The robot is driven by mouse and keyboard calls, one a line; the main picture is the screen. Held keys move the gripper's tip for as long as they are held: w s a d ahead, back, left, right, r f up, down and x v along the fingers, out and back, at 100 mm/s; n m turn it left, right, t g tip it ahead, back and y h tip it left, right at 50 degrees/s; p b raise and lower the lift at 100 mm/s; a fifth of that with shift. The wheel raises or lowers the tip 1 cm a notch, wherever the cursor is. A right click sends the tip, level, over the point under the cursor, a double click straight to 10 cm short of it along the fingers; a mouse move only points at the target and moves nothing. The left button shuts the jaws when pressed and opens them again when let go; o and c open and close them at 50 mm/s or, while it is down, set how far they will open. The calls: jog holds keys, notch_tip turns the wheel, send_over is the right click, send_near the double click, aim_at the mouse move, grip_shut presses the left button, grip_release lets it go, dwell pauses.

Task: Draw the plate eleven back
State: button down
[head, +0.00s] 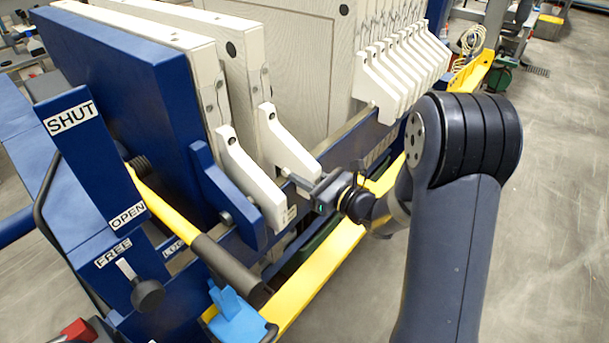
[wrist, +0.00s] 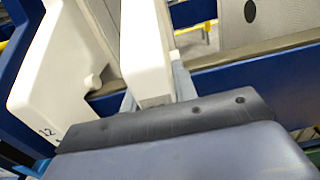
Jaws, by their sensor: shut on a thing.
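My gripper (head: 299,183) is at the lower end of the side handle (head: 284,146) of the second white plate (head: 236,45) from the blue end plate. In the wrist view its fingers (wrist: 157,92) stand on either side of this white handle (wrist: 146,45), shut on it. No number on the held plate is readable. The white plate beside it, with handle (head: 243,180), stands close to the blue end plate (head: 140,95); in the wrist view its handle (wrist: 40,75) bears the number 12. The held plate stands upright, apart from the pack behind.
Several white plates with handles (head: 405,65) stand packed at the far end. An open gap lies between the held plate and the large plate face (head: 300,60) behind. A yellow rail (head: 325,265) runs along the near side. A yellow lever (head: 170,210) with dark grip stands at left.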

jog(key=s+a+b, duration=0.1)
jog(key=s, duration=0.1)
jog(key=s+a+b, duration=0.1)
jog(key=s+a, duration=0.1)
jog(key=shift+s+a, duration=0.15)
jog(key=shift+a, duration=0.05)
jog(key=shift+w+d, duration=0.25)
jog(key=shift+w, duration=0.05)
jog(key=c, duration=1.1)
grip_release()
jog(key=shift+s+d, duration=0.1)
jog(key=b+v, duration=0.1)
jog(key=v, duration=0.9)
jog(key=shift+s+d+b, duration=0.2)
jog(key=shift+s+b, duration=0.05)
jog(key=shift+b, duration=0.05)
